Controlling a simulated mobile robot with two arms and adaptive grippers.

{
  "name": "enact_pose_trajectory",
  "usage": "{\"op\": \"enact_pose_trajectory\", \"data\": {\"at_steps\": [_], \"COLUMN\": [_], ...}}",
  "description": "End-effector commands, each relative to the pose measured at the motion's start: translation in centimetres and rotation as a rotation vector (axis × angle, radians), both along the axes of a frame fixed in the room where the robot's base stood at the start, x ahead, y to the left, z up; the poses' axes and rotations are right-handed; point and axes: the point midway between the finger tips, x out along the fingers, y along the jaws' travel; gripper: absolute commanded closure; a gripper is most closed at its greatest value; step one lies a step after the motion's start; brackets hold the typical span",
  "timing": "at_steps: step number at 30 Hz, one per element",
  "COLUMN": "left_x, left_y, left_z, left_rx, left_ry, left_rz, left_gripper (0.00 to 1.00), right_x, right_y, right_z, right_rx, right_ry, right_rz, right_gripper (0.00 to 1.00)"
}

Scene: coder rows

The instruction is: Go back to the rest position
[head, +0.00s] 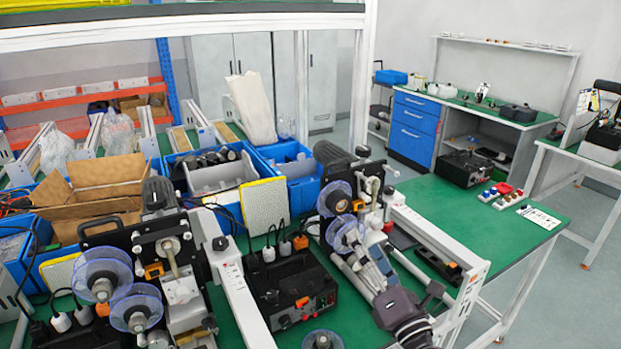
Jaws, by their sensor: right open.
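My right gripper (372,262) comes in from the bottom, right of the middle, and points up and away. It is open, and I see nothing held in it. It is in front of the right-hand coder machine (340,200), close to its blue discs; I cannot tell if they touch. My left gripper is not in view.
Another coder machine (165,245) stands at the left, with a black control box (290,290) between the two. Blue bins (303,190) and an open cardboard box (70,192) are behind. White rails edge the green bench (430,200), whose right part is mostly clear.

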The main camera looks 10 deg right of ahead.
Motion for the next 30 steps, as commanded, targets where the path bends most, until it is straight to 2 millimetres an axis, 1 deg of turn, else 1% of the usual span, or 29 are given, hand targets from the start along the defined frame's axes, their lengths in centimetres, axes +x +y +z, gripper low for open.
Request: {"op": "enact_pose_trajectory", "data": {"at_steps": [2, 4, 5, 6, 8, 9, 11, 12, 14, 15, 17, 18, 20, 21, 23, 24, 25, 27, 29, 30], "left_x": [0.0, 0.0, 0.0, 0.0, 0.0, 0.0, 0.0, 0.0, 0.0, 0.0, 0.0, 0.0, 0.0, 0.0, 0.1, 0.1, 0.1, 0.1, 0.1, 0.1], "left_y": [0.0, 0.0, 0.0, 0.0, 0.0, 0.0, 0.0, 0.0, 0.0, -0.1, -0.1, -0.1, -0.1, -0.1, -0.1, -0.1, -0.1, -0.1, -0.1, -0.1], "left_z": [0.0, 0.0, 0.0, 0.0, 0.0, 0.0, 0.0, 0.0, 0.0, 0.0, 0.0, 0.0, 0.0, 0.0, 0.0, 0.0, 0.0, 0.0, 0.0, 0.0], "left_rx": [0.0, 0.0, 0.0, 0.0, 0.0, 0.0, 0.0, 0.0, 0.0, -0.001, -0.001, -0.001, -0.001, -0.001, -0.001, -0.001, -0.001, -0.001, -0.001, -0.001], "left_ry": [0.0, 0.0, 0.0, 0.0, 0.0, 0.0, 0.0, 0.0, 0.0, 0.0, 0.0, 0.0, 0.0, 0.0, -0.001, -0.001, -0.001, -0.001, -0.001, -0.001], "left_rz": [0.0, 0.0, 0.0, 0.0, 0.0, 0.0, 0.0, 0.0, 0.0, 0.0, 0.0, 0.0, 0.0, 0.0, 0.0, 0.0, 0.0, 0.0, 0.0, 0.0], "left_gripper": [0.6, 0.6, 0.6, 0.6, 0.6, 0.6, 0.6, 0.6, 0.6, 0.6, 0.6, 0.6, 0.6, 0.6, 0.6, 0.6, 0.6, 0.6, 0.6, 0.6], "right_x": [-0.6, -1.5, -2.0, -2.7, -3.9, -4.7, -5.9, -6.7, -8.0, -8.8, -10.1, -11.0, -12.6, -13.8, -15.7, -17.1, -18.2, -20.7, -22.9, -24.2], "right_y": [-0.8, -2.2, -3.0, -4.3, -6.4, -7.9, -9.9, -11.2, -12.9, -13.8, -14.7, -15.0, -14.9, -14.5, -13.3, -12.3, -11.5, -9.4, -7.5, -6.3], "right_z": [0.9, 2.2, 2.7, 3.4, 3.9, 3.8, 3.1, 2.4, 0.6, -0.9, -3.5, -5.4, -8.5, -10.7, -13.9, -15.8, -17.2, -19.7, -21.4, -22.3], "right_rx": [0.068, 0.177, 0.238, 0.33, 0.478, 0.581, 0.734, 0.834, 0.985, 1.083, 1.225, 1.316, 1.445, 1.527, 1.636, 1.698, 1.74, 1.815, 1.859, 1.881], "right_ry": [-0.027, -0.067, -0.085, -0.108, -0.133, -0.143, -0.146, -0.142, -0.121, -0.096, -0.049, -0.01, 0.064, 0.122, 0.22, 0.29, 0.346, 0.469, 0.572, 0.636], "right_rz": [-0.02, -0.053, -0.072, -0.101, -0.149, -0.185, -0.24, -0.281, -0.344, -0.389, -0.461, -0.511, -0.591, -0.646, -0.733, -0.789, -0.831, -0.92, -0.988, -1.03], "right_gripper": [0.38, 0.38, 0.38, 0.38, 0.38, 0.38, 0.38, 0.38, 0.38, 0.38, 0.38, 0.38, 0.38, 0.38, 0.38, 0.38, 0.38, 0.38, 0.38, 0.38]}}
